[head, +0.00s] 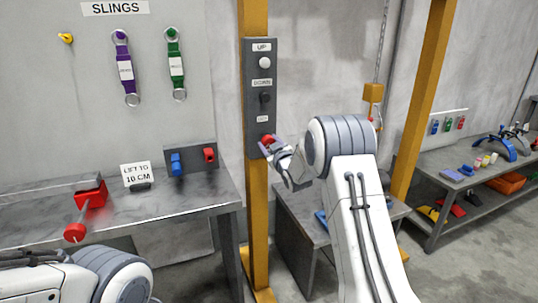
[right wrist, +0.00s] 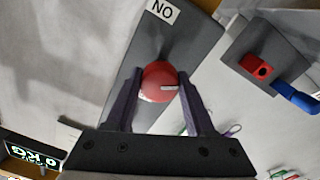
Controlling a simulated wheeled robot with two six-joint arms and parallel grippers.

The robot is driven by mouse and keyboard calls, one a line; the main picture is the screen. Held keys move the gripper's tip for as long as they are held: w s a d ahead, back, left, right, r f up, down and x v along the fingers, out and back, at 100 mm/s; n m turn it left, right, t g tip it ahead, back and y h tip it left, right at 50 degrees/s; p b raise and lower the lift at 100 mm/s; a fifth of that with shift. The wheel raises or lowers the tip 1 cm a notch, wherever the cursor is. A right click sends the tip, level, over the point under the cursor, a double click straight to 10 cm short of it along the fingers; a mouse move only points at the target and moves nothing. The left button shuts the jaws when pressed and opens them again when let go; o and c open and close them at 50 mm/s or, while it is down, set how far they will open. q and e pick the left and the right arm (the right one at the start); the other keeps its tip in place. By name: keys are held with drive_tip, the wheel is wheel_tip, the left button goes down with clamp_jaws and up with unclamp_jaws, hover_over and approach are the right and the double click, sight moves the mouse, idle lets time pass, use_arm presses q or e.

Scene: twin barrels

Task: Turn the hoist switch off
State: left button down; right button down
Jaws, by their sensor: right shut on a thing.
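The hoist switch panel (head: 253,90) is a dark grey box on the yellow post. It carries UP and DOWN labels with a white and a dark button, and a red round switch knob (head: 266,139) low down. My right gripper (head: 270,146) is at that knob. In the right wrist view the red knob (right wrist: 159,82) sits between the two fingers of the right gripper (right wrist: 160,90), which are shut on it. The label above it (right wrist: 162,11) reads ON, seen upside down. My left arm shows at the lower left, but its gripper is out of view.
A workbench (head: 190,205) at the left holds a red vise (head: 92,194), a LIFT TO 10 CM sign (head: 136,174) and a panel with blue and red handles (head: 190,158). Slings hang above. The yellow post (head: 259,215) stands beside the bench.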

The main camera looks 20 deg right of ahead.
drive_tip(key=n+b, duration=0.6)
drive_tip(key=b, duration=0.1)
drive_tip(key=n+b, duration=0.3)
drive_tip(key=b, duration=0.1)
drive_tip(key=shift+f+y, duration=0.25)
drive_tip(key=shift+y, duration=0.05)
drive_tip(key=shift+r+n+b, duration=0.2)
drive_tip(key=shift+n+b, duration=1.25)
drive_tip(key=shift+n, duration=0.05)
drive_tip(key=shift+c, duration=1.3)
unclamp_jaws()
drive_tip(key=s, duration=1)
drive_tip(key=shift+s+d+f+b, duration=0.15)
drive_tip(key=shift+s+b, duration=0.1)
drive_tip(key=shift+b, duration=0.2)
